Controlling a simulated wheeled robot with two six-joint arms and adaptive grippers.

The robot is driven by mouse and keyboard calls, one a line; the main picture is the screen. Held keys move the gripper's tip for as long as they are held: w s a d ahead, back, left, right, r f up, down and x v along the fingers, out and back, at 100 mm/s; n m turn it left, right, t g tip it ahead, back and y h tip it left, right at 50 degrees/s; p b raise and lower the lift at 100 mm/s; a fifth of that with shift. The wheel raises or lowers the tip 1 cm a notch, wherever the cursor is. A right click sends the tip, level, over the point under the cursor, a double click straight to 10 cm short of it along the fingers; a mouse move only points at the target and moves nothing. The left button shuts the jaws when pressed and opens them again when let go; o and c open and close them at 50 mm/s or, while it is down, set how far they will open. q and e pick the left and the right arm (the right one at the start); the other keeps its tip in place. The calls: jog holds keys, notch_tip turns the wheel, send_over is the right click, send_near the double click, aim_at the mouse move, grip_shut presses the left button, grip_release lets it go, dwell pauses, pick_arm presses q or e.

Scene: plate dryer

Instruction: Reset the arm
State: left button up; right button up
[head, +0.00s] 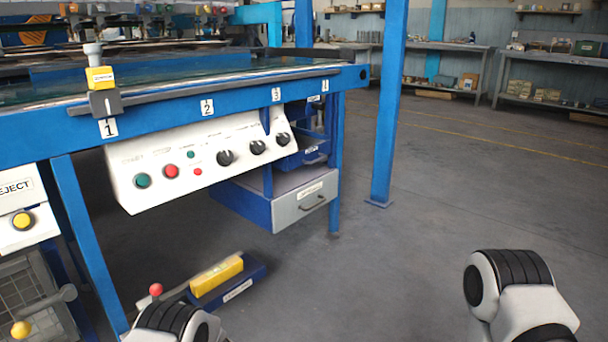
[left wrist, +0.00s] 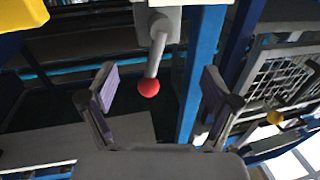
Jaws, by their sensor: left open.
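My left gripper (left wrist: 158,88) is open in the left wrist view. Its two fingers stand apart, one on each side of a red ball knob (left wrist: 149,87) on a grey lever (left wrist: 156,55). I cannot tell how deep the knob lies between the fingers, and no finger is seen touching it. In the head view the red knob (head: 156,289) shows at the bottom, just above my left arm (head: 168,322), and the left gripper is not seen there. My right arm (head: 512,290) shows at the lower right; its gripper is out of view.
A blue machine table (head: 170,115) carries a white control panel (head: 205,160) with buttons and dials. A grey drawer (head: 305,203) hangs below. A yellow block (head: 217,275) sits on a blue base (head: 240,283) on the floor. A yellow knob (head: 20,329) is lower left. Floor at right is clear.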

pick_arm(q)
notch_tip(320, 180, up, 6)
jog(key=s+a+m+t+h+p, duration=0.1)
jog(key=s+m+t+h+p, duration=0.1)
jog(key=s+m+h+p, duration=0.15)
jog(key=s+d+f+m+g+h+p, duration=0.1)
jog(key=s+d+m+g+h+p, duration=0.2)
jog(key=s, duration=1)
jog(key=s+d+f+m+g+h+p, duration=0.1)
jog(key=s+d+m+g+h, duration=0.3)
jog(key=s, duration=0.8)
jog(key=s+d+f+m+g+h+p, duration=0.1)
jog(key=s+d+g+h+p, duration=0.3)
jog(key=s, duration=0.9)
notch_tip(320, 180, up, 38)
jog(key=d+h+p, duration=0.1)
jog(key=p, duration=3.5)
jog(key=shift+s+d+f+h, duration=0.2)
jog(key=shift+s+d+h, duration=0.05)
jog(key=shift+d+h, duration=0.1)
pick_arm(e)
notch_tip(320, 180, up, 51)
jog(key=s, duration=0.2)
jog(key=shift+s+a+g, duration=0.15)
jog(key=shift+g, duration=0.25)
